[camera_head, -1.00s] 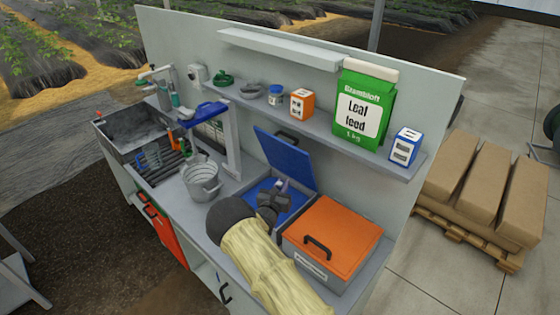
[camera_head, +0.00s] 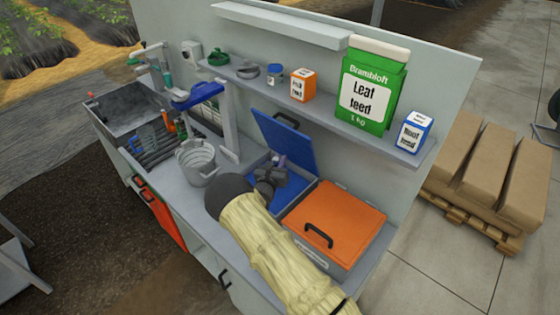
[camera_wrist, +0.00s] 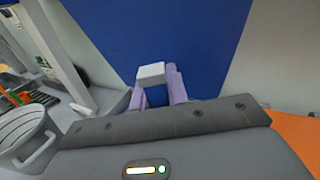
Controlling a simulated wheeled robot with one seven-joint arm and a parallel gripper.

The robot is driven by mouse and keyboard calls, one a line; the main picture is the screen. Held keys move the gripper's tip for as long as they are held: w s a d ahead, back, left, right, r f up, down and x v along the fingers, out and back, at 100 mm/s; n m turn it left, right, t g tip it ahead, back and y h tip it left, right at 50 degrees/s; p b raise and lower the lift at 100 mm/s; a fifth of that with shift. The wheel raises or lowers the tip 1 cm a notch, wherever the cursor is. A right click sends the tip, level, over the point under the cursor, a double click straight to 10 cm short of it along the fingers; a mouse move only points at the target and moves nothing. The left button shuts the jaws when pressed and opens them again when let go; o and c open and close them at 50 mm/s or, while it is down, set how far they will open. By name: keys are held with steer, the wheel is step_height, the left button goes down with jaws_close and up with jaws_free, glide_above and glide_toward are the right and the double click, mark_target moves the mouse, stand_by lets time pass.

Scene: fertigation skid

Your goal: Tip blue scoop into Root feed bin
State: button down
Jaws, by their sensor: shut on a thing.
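My gripper (camera_head: 279,161) is over the blue bin (camera_head: 262,196), in front of its raised blue lid (camera_head: 287,140). In the wrist view its purple fingers (camera_wrist: 157,88) are shut on a small part with a pale grey block on top and blue below. I take this for the blue scoop (camera_wrist: 156,97); its bowl is hidden, and I cannot tell its tilt or contents. The blue lid also fills the wrist view's background (camera_wrist: 150,35). No Root feed label shows on the bin; a blue-and-white Root feed box (camera_head: 413,133) stands on the shelf.
A closed orange-lidded bin (camera_head: 337,222) stands right of the blue bin. A grey metal bucket (camera_head: 198,166) stands left, near a weighing-type stand with a blue top (camera_head: 196,95). The shelf holds a green Leaf feed bag (camera_head: 371,90) above.

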steer(key=shift+w+a+f+n, duration=0.15)
steer(key=shift+a+f+n, duration=0.15)
steer(key=shift+f, duration=0.15)
steer(key=shift+w+d+f+n+b, duration=0.1)
steer(key=shift+f+n+b, duration=0.2)
steer(key=shift+f+b, duration=0.15)
steer(key=shift+r, duration=0.1)
steer(key=shift+a, duration=0.2)
